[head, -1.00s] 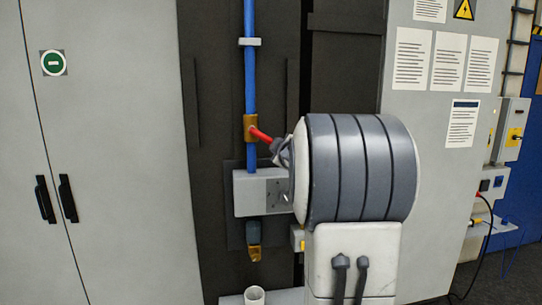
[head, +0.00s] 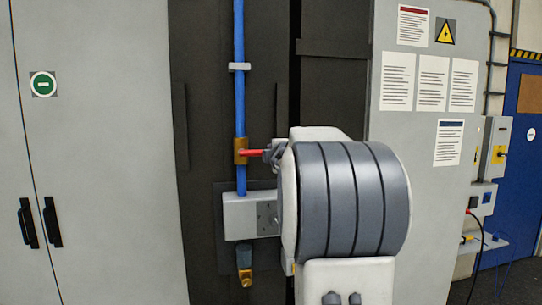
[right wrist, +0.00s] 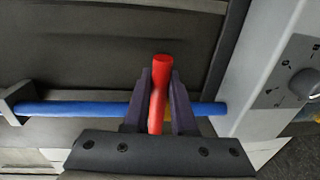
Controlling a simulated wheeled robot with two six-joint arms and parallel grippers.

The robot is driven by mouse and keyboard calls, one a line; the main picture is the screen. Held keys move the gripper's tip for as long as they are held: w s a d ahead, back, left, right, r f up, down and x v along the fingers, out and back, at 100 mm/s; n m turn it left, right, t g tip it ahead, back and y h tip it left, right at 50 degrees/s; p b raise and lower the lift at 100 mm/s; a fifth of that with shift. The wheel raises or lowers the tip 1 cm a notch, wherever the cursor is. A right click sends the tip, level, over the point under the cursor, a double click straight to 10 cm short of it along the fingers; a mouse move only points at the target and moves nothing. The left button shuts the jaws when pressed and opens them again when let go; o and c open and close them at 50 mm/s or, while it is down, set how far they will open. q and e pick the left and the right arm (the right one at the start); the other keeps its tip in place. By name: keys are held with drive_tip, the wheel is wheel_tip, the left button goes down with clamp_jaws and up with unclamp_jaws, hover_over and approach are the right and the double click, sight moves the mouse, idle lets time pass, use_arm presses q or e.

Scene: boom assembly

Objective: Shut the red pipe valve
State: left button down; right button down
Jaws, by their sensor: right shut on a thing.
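The red valve handle (head: 252,153) sticks out to the right from a brass valve body (head: 240,150) on a vertical blue pipe (head: 239,95). It lies about level, across the pipe. My right gripper (head: 270,153) is at the handle's outer end, partly hidden behind my own arm in the head view. In the right wrist view, the dark fingers of my right gripper (right wrist: 161,80) are shut on the red handle (right wrist: 161,65), one on each side. The blue pipe (right wrist: 70,108) runs behind them there. My left gripper is not in view.
A grey box (head: 240,217) sits on the pipe below the valve, with a dark and brass fitting (head: 245,268) under it. A grey cabinet (head: 110,120) stands left and a grey panel with notices (head: 420,190) right. A blue door (head: 525,150) is far right.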

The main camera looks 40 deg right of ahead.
drive_tip(key=shift+a+r, duration=0.1)
drive_tip(key=shift+r, duration=0.1)
drive_tip(key=c, duration=0.7)
unclamp_jaws()
drive_tip(key=shift+w, duration=0.1)
drive_tip(key=shift+c, duration=0.2)
drive_tip(key=shift+f, duration=0.1)
drive_tip(key=v, duration=1)
drive_tip(key=shift+s, duration=0.3)
drive_tip(key=shift+a, duration=0.1)
